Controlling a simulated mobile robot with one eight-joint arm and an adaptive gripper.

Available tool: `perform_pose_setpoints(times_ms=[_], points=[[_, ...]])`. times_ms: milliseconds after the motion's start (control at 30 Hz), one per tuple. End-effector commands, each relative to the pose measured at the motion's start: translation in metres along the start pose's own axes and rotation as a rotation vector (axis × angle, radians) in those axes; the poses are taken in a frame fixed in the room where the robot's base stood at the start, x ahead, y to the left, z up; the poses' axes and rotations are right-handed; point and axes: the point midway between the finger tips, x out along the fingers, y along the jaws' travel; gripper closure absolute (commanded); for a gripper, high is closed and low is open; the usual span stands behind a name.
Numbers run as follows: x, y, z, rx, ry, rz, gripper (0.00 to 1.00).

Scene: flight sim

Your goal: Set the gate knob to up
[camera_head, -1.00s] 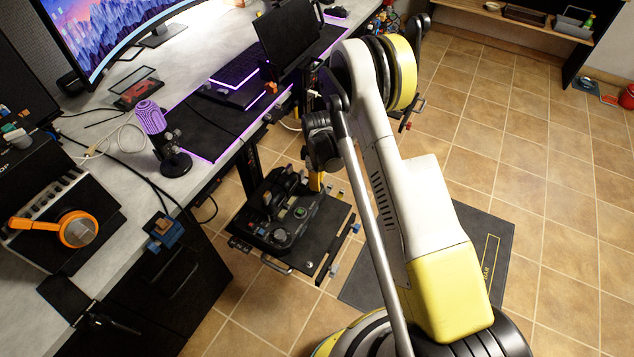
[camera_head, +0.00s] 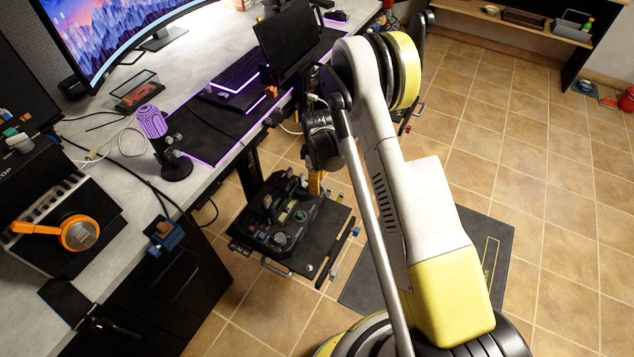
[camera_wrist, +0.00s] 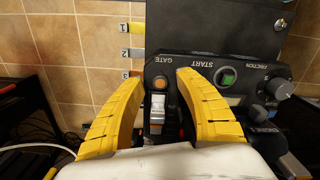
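The black control panel (camera_head: 290,228) stands on a low platform beside the desk. In the wrist view its GATE section (camera_wrist: 162,60) has an orange round piece (camera_wrist: 160,83) with a light metallic switch or lever (camera_wrist: 157,108) below it; which of these is the gate knob I cannot tell for sure, nor its setting. My gripper (camera_wrist: 162,77) has its two yellow fingers apart, one on each side of the GATE parts, with a gap between the fingertips. Contact is not clear. In the head view my gripper (camera_head: 315,183) hangs over the panel's far part, partly hidden by my arm.
A green START button (camera_wrist: 228,77) and the FRICTION knob (camera_wrist: 278,88) lie right of the gate section. Numbered coloured tabs (camera_wrist: 132,53) stick out at the panel's left. The desk (camera_head: 118,190) borders the left; tiled floor (camera_head: 560,200) is clear at right.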

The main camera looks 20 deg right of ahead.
Motion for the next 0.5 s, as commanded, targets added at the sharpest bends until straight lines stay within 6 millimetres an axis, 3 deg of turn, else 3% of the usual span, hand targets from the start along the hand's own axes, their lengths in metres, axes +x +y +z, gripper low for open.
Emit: perform_pose_setpoints(times_ms=[267,500], points=[[-0.013,0.0,0.0,0.0,0.0,0.0,0.59],[-0.066,0.0,0.0,0.0,0.0,0.0,0.59]])
